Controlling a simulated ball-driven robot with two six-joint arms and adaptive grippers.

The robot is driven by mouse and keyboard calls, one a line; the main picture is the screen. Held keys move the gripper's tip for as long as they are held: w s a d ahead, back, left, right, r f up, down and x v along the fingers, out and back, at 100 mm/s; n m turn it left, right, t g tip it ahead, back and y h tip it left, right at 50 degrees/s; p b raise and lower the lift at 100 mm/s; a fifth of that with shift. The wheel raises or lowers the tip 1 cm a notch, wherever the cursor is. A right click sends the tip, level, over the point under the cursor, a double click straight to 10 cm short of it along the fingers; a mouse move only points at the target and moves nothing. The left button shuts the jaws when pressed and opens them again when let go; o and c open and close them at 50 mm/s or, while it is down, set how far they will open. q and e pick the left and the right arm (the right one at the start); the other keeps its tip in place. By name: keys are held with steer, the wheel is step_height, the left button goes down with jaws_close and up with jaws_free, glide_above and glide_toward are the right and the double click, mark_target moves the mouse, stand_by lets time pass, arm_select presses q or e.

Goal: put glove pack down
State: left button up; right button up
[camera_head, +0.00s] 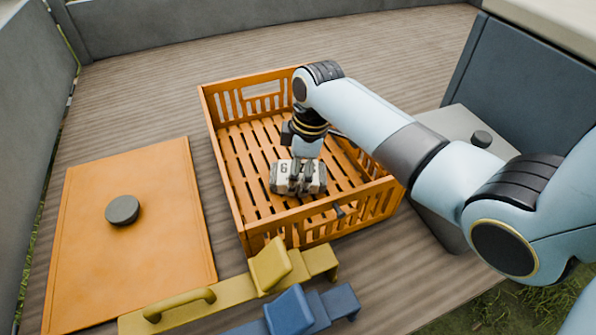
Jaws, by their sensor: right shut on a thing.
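The glove pack (281,181) is a small grey-white bundle with a dark number on it. It is inside the orange slatted crate (236,212), over the slatted floor in the middle to front part. My right gripper (301,178) reaches down into the crate from above and is shut on the pack. The gripper covers part of the pack. I cannot tell whether the pack touches the crate floor. My left gripper is not in view.
An orange lid panel (150,235) with a dark round knob lies left of the crate. A yellow handled piece (215,292) and a blue piece (290,312) lie in front. A grey box (450,125) stands right. Grey walls bound the deck.

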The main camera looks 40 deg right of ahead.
steer(key=o, duration=0.8)
steer(key=shift+f, duration=0.1)
steer(key=shift+c, duration=0.2)
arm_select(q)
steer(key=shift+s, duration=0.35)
arm_select(e)
steer(key=o, duration=0.4)
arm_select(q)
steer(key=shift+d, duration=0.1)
arm_select(e)
steer(key=shift+o, duration=0.2)
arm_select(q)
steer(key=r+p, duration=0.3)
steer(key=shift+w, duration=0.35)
arm_select(e)
step_height(320, 180, up, 12)
steer(key=s+d, duration=0.1)
steer(key=shift+d, duration=0.25)
